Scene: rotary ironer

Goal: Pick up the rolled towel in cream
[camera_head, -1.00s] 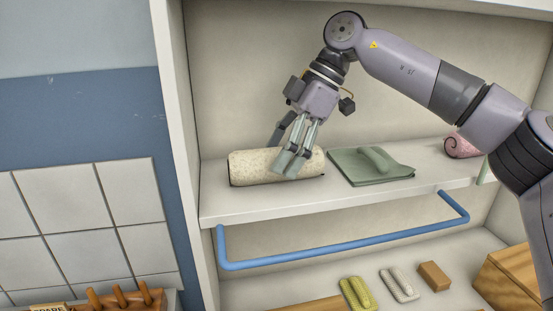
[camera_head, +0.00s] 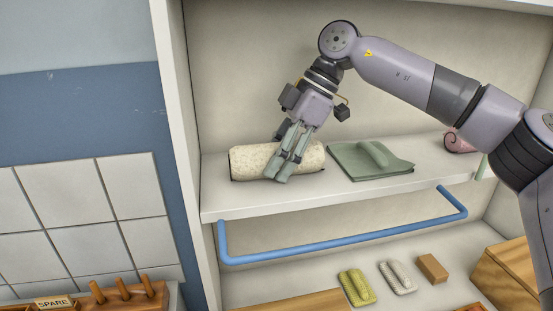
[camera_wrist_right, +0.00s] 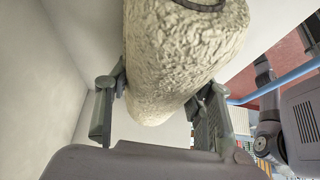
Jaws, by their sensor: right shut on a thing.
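The rolled towel in cream (camera_head: 252,159) lies on its side on the upper white shelf, near the left end. My right gripper (camera_head: 280,170) comes down on it from above, just right of its middle, and hides part of it. In the right wrist view the speckled towel (camera_wrist_right: 180,60) sits between the two fingers, one on each side, and the gripper (camera_wrist_right: 158,100) is shut on it. I cannot see a gap between towel and shelf. My left gripper is not in view.
A folded green cloth (camera_head: 352,165) lies right of the towel. A pink roll (camera_head: 459,142) stands farther right. A blue bar (camera_head: 340,243) runs below the shelf's front edge. The cabinet's side wall (camera_head: 182,130) rises close on the left.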

